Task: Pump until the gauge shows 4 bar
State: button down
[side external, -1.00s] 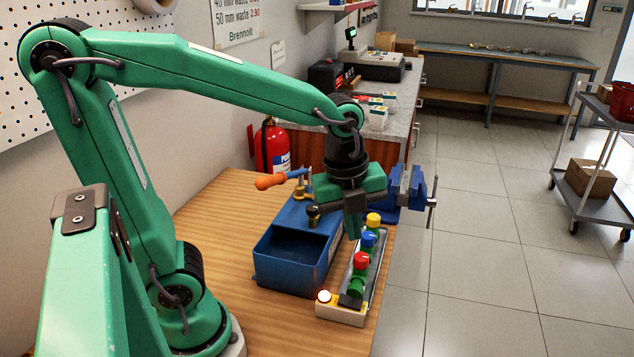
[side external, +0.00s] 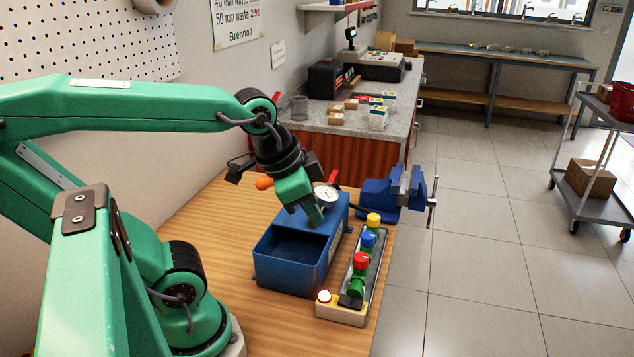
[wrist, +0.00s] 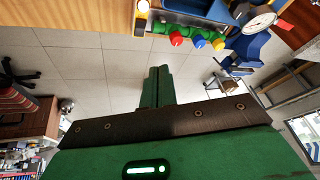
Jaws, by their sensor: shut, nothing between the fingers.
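The blue test pump (side external: 288,262) stands on the wooden bench, with an open trough at its near end. Its round white gauge (side external: 326,195) faces up in the side view and also shows in the wrist view (wrist: 258,22); the dial is too small to read. The orange grip (side external: 264,183) of the pump lever shows just left of my wrist; the rest of the lever is hidden behind my gripper. My gripper (side external: 316,216) is shut and empty, pointing down in front of the pump and gauge. I cannot tell whether it touches the pump.
A strip with red (side external: 361,259), blue and yellow knobs and a lit lamp (side external: 324,297) lies right of the pump. A blue vice (side external: 396,192) stands at the bench's far right edge. Bare wood (side external: 200,235) lies left of the pump. A counter with boxes stands behind.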

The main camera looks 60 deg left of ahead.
jog(key=n, duration=0.2)
jog(key=s+n, duration=0.1)
jog(key=shift+a+n+t, duration=0.3)
jog(key=shift+r, duration=0.1)
